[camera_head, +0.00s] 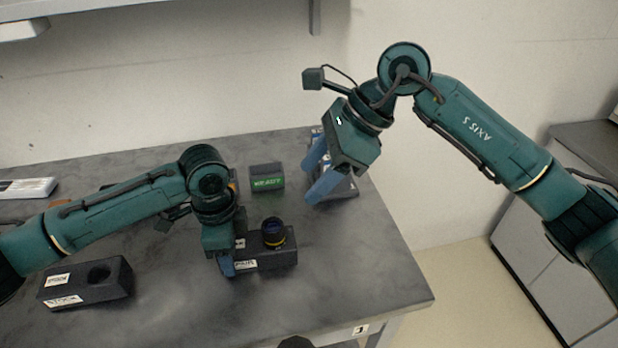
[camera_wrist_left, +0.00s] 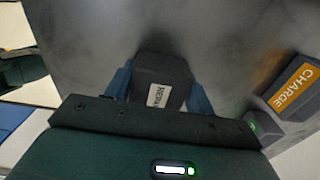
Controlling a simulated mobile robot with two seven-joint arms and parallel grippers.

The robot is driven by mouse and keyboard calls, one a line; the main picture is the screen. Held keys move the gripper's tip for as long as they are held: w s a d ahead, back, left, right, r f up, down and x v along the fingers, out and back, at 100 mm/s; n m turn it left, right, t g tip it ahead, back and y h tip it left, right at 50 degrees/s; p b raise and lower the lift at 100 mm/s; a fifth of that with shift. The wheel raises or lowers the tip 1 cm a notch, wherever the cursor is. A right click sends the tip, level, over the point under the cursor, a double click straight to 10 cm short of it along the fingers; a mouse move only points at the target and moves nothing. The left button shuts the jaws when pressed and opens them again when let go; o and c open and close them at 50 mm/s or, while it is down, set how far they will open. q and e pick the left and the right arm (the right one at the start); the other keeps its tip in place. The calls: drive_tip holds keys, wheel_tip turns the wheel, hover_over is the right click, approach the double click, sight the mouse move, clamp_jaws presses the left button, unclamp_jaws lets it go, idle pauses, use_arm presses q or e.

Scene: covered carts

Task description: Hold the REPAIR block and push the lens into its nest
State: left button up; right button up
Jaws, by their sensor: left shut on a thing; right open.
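The dark REPAIR block (camera_head: 277,259) lies on the grey table with white labels on it. My left gripper (camera_head: 228,262) is shut on its left end. In the left wrist view the blue fingers (camera_wrist_left: 160,88) sit on both sides of the block (camera_wrist_left: 160,66), whose label reads REPAIR. The lens (camera_head: 273,232), a dark cylinder with a yellow band, stands upright at the block's right end with its band showing above the top. How deep it sits in the nest is hidden. My right gripper (camera_head: 318,178) is open and empty, above and to the right of the lens.
Another dark block (camera_head: 88,281) with an empty round hole lies at the left. A dark box with green lit letters (camera_head: 267,178) stands behind the lens. A box marked CHARGE (camera_wrist_left: 290,95) shows in the left wrist view. The table's right front is clear.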

use_arm(q)
drive_tip(key=o, duration=1.1)
drive_tip(key=shift+r, duration=0.1)
